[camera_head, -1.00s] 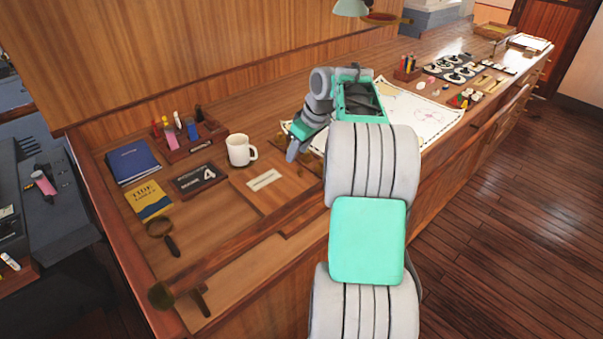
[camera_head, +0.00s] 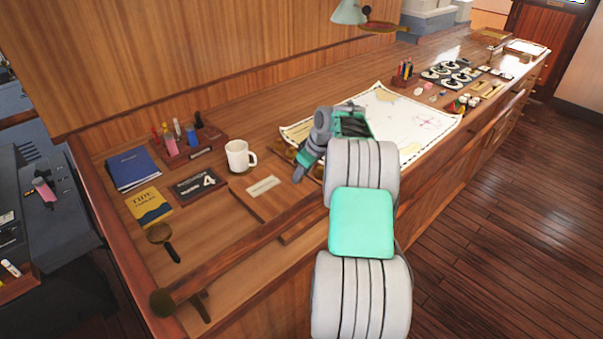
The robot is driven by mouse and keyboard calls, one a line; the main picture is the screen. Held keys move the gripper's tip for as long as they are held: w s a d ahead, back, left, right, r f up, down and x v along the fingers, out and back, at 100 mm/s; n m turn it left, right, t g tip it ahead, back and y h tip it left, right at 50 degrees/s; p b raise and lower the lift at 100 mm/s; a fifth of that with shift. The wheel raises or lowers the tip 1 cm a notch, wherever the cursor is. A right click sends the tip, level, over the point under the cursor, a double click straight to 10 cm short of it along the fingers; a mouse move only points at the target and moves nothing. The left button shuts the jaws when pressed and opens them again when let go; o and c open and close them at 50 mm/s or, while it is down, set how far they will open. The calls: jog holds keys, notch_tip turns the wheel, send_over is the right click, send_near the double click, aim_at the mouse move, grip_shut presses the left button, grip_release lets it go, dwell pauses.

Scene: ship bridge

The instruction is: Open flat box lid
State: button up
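The flat wooden box (camera_head: 254,202) lies on the counter, right of the notebooks and in front of the mug, with a pale label (camera_head: 263,185) on its lid. The lid looks shut and flat. My gripper (camera_head: 298,174) is at the box's right side, pointing down, with its tip close to the box's right edge. I cannot tell whether it touches the lid. My own arm hides the right end of the box area, and the gap between the fingers does not show clearly.
A white mug (camera_head: 238,156) stands just behind the box. A pen holder (camera_head: 205,143), blue book (camera_head: 133,168), yellow book (camera_head: 149,207) and magnifier (camera_head: 162,236) are to the left. A chart (camera_head: 400,119) lies behind my arm. A wooden rail runs along the front edge.

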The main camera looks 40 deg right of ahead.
grip_shut()
dwell(1.2)
